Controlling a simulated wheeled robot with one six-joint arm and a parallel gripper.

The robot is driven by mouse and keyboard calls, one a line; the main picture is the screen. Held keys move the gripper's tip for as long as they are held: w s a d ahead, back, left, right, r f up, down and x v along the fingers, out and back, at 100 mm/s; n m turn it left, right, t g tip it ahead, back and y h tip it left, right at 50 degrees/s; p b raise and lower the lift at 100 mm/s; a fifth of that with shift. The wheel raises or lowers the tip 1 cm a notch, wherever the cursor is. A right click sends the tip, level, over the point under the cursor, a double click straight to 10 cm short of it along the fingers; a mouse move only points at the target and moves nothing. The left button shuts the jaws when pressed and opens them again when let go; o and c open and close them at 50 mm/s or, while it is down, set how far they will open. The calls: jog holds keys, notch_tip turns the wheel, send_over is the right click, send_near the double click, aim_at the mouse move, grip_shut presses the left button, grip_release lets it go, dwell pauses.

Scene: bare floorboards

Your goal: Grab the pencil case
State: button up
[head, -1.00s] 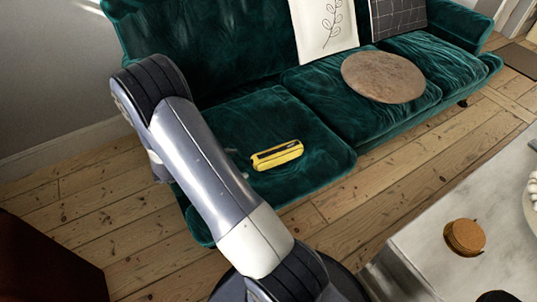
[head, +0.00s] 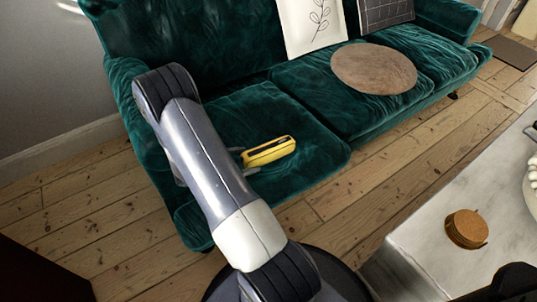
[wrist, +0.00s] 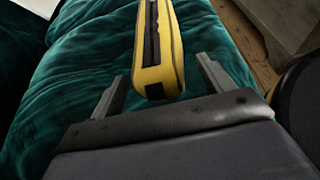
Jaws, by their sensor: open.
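The yellow pencil case (head: 269,151) with a dark zip strip lies on the left seat of the green sofa. In the wrist view the pencil case (wrist: 160,50) points lengthwise away from me, its near end between the fingertips. My gripper (wrist: 160,80) is open, with one finger on each side of the case and a visible gap on both sides. In the head view my arm hides most of the gripper; a fingertip shows by the case's left end. I cannot tell the height of the fingers above the seat.
The green sofa (head: 225,125) holds a round brown cushion (head: 374,68) and a white leaf-print cushion (head: 311,25) farther right. A pale table (head: 425,235) with a stack of round cork coasters (head: 466,228) stands at the lower right. Bare floorboards lie between.

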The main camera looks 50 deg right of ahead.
jog(key=shift+s+d+f, duration=0.1)
jog(key=shift+d+f, duration=0.15)
jog(key=shift+d, duration=0.35)
jog(key=shift+c, duration=0.5)
jog(key=c, duration=1.1)
